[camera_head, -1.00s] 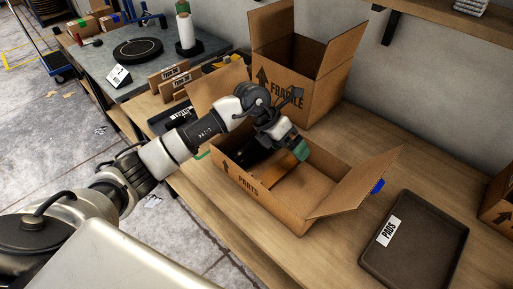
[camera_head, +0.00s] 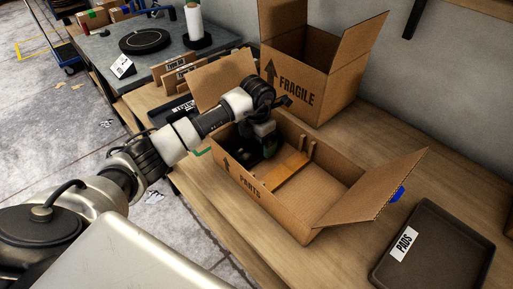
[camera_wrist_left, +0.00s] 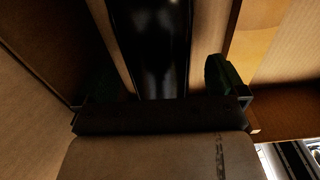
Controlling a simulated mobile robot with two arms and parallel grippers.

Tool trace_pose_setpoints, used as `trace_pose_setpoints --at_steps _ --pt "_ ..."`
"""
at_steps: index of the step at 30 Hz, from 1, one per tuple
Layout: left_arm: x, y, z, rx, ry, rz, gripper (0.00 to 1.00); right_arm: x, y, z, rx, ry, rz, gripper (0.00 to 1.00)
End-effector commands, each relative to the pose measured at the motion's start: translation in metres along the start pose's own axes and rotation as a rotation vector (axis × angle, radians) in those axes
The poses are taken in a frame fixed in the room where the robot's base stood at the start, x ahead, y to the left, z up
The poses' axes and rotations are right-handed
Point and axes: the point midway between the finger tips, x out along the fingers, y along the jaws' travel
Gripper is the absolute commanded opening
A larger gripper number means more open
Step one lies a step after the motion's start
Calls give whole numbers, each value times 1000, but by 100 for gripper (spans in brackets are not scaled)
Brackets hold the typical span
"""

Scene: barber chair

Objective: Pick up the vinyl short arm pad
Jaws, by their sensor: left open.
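The vinyl short arm pad appears to be the shiny black piece (camera_wrist_left: 150,45) in the left wrist view. It lies inside the open cardboard box marked PARTS (camera_head: 285,224); in the head view my gripper mostly hides it. My left gripper (camera_head: 264,150) reaches down into the left part of this box. In the wrist view its fingers are apart, the green-padded right one (camera_wrist_left: 222,78) clear and the left one very dark. The black piece shows between them; I cannot tell whether they touch it. My right gripper is in no view.
An orange-brown divider (camera_head: 282,174) crosses the box beside the gripper, and the part right of it looks empty. A tall box marked FRAGILE (camera_head: 305,85) stands behind. A dark tray labelled PADS (camera_head: 440,255) lies to the right on the wooden bench.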

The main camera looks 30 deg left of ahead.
Motion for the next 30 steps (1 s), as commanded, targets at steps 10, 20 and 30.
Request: trace_pose_setpoints --at_steps 10,20,30 --pt "38 1 -2 1 0 -1 100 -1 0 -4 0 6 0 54" --pt "38 1 -2 1 0 -1 69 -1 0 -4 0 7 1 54" --pt "37 1 -1 1 -1 -1 42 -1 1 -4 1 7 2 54"
